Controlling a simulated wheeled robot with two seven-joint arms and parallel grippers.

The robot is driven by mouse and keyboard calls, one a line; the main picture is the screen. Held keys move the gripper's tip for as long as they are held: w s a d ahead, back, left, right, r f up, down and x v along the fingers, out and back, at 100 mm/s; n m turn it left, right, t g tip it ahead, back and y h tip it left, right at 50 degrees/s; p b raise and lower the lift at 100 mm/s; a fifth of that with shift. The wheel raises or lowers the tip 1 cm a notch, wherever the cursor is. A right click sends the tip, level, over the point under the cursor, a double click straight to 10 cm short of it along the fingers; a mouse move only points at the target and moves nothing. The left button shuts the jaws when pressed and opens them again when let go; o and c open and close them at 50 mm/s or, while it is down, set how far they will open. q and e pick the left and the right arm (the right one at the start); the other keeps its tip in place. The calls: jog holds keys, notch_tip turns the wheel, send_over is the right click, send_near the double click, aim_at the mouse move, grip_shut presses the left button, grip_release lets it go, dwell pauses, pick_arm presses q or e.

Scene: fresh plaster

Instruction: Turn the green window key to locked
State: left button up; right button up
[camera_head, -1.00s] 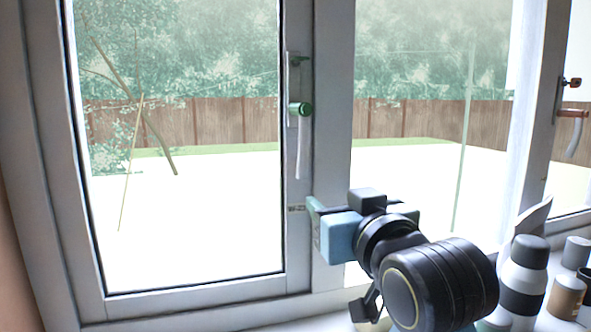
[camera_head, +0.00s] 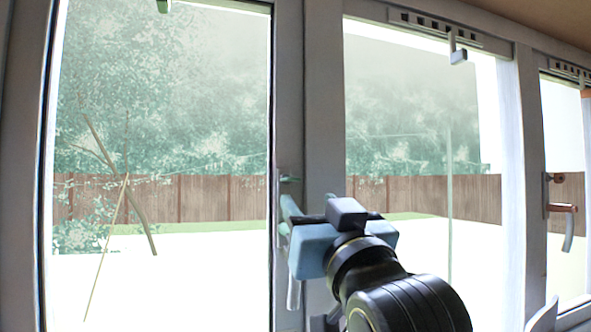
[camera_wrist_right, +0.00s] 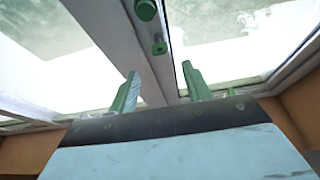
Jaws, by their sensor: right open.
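The green window key (camera_head: 290,179) sits on the frame post between the left and middle panes in the head view. In the right wrist view the small green key (camera_wrist_right: 159,46) shows beyond my fingertips, with the rounder green handle hub (camera_wrist_right: 146,9) above it in the picture. The pale handle lever (camera_head: 293,290) hangs down below my gripper. My right gripper (camera_head: 284,212) is just below the key in the head view and hides the hub. Its green fingers (camera_wrist_right: 160,80) are open and empty, apart from the key. My left gripper is not in view.
A second window at the right has an orange-brown handle (camera_head: 562,208) with a small key (camera_head: 554,178) above it. Slotted vents (camera_head: 435,25) run along the top frame, with a small lever (camera_head: 458,55) hanging down. The window post (camera_head: 322,110) above my gripper is clear.

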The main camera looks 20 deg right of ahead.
aim_at(289, 180)
jog(key=p+x, duration=0.2)
jog(key=x, duration=0.6)
jog(key=shift+f, duration=0.1)
jog(key=shift+c, duration=0.3)
jog(key=c, duration=0.9)
